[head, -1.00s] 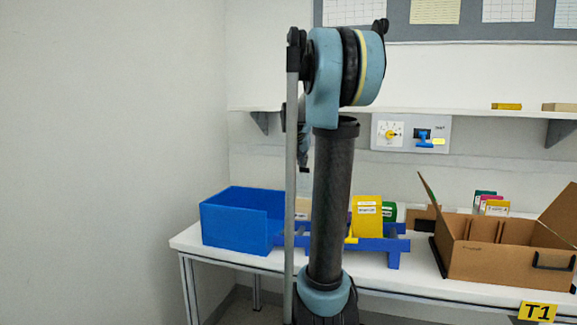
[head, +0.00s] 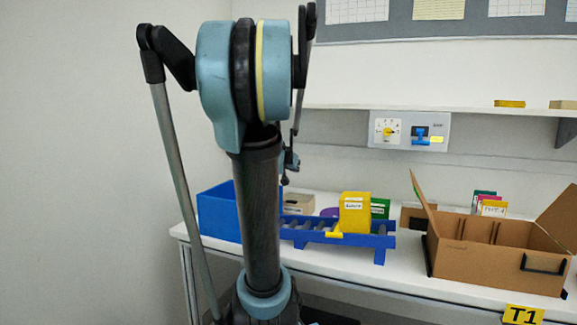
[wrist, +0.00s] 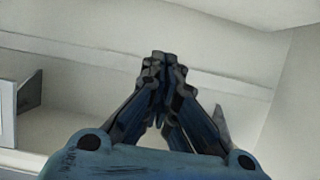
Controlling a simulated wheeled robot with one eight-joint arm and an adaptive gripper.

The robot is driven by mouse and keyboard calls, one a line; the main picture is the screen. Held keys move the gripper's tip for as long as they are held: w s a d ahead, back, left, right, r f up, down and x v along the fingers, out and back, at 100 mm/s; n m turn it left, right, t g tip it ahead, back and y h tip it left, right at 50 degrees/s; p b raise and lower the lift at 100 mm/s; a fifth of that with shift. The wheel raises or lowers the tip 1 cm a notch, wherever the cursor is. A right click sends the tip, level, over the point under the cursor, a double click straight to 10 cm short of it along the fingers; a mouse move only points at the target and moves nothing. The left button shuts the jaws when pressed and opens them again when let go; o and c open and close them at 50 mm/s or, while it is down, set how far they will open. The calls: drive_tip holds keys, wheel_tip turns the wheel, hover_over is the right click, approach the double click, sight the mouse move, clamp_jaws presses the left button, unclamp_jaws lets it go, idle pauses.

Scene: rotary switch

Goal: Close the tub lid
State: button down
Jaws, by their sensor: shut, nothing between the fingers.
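I cannot tell for sure which thing is the tub, and no lid stands out. A small beige box with a label (head: 299,204) stands behind the blue roller stand, partly hidden. A yellow labelled container (head: 355,212) sits on the stand. My gripper (head: 286,180) hangs in the air beside my arm in the head view, small and above the bench near the beige box. In the wrist view my gripper (wrist: 165,58) has its fingertips together, empty, facing a pale wall. No tub shows there.
On the bench are a blue bin (head: 217,213), partly behind my arm, the blue roller stand (head: 379,242) and an open cardboard box (head: 490,265). A shelf (head: 420,109) and a switch panel (head: 378,138) are on the wall above. The bench front strip is clear.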

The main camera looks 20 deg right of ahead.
drive_tip(key=shift+s+a+f, duration=0.95)
drive_tip(key=shift+a+f, duration=0.05)
drive_tip(key=shift+f, duration=0.2)
drive_tip(key=shift+s+a+f, duration=0.9)
drive_tip(key=shift+a+f, duration=0.05)
drive_tip(key=shift+f, duration=0.25)
drive_tip(key=v, duration=1.1)
drive_tip(key=shift+s+a, duration=0.25)
drive_tip(key=shift+r, duration=0.15)
